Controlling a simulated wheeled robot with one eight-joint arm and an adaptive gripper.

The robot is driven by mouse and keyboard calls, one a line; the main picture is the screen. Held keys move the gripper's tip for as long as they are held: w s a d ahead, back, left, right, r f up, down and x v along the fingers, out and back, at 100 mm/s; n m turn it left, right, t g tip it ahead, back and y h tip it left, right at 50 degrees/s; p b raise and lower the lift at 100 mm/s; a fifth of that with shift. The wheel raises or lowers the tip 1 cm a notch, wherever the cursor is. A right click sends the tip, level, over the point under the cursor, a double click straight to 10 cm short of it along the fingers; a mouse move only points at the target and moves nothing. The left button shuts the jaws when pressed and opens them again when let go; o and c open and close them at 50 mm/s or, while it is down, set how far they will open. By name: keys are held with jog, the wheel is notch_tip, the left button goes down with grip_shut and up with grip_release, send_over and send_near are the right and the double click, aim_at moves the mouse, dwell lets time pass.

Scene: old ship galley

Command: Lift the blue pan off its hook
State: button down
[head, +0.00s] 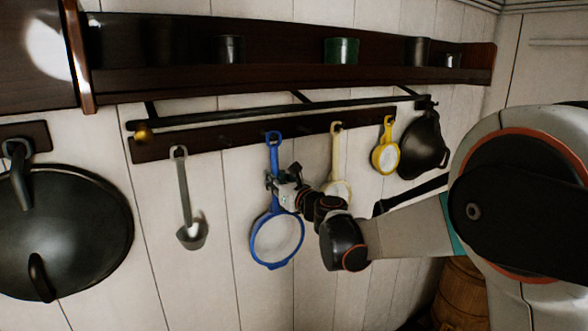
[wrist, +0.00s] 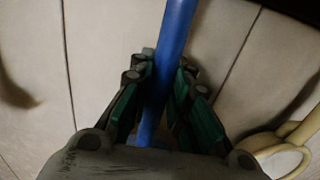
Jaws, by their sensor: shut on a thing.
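The blue pan (head: 277,239) hangs upright, bowl down, against the white plank wall under the dark hook rail. Its handle end (head: 273,139) is at a hook on the rail; I cannot tell whether the loop touches the hook. My gripper (head: 273,184) is shut on the middle of the blue handle, coming from the right. In the wrist view the blue handle (wrist: 174,40) runs between the two green-padded fingers (wrist: 157,95). The pan's bowl is not visible in the wrist view.
A cream pan (head: 337,150) hangs close to the right, partly behind my arm. A smaller yellow pan (head: 386,156) and a black pan (head: 423,145) hang further right. A grey ladle (head: 184,200) hangs left. A shelf (head: 290,82) and a dark bar (head: 250,110) are above.

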jog(key=shift+r+p, duration=0.3)
jog(key=shift+r, duration=0.35)
dwell(0.4)
jog(key=shift+s, duration=0.1)
jog(key=v, duration=0.8)
dwell(1.4)
jog(key=shift+s+d, duration=0.1)
jog(key=shift+s, duration=0.05)
